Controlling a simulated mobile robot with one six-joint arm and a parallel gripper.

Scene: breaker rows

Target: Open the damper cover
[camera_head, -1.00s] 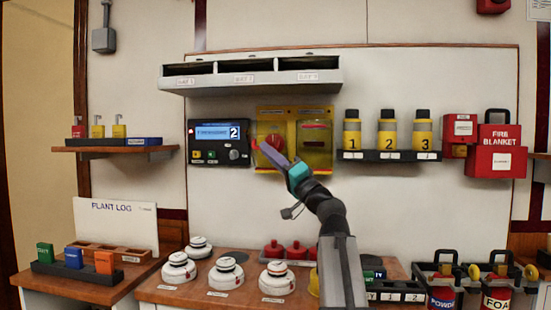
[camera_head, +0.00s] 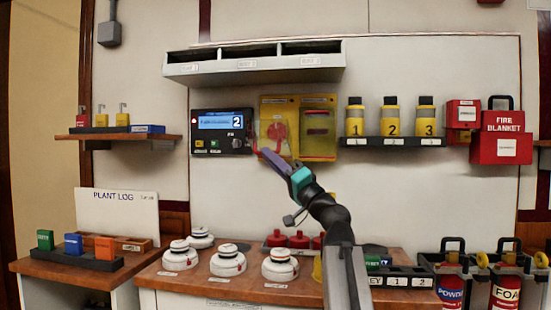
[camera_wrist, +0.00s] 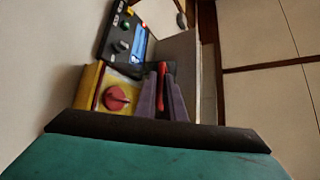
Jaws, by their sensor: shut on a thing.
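The damper unit is one of two yellow boxes side by side on the wall panel; I cannot read which label is which. The left yellow box (camera_head: 267,106) has a round red knob (camera_head: 277,130), which looks pale, as if behind a clear pane. The knob also shows in the wrist view (camera_wrist: 117,97). The right yellow box (camera_head: 318,152) has a tinted front. My gripper (camera_head: 266,154), with purple fingers, is at the left box's lower edge. In the wrist view my gripper (camera_wrist: 164,95) is shut on a thin red piece (camera_wrist: 162,78), likely the cover's tab. The cover's angle is unclear.
A dark panel with a blue screen (camera_head: 221,122) is close on the left. A grey bay rack (camera_head: 252,66) juts out above. A shelf of yellow bottles (camera_head: 391,141) is on the right. Detectors (camera_head: 228,262) stand on the counter below.

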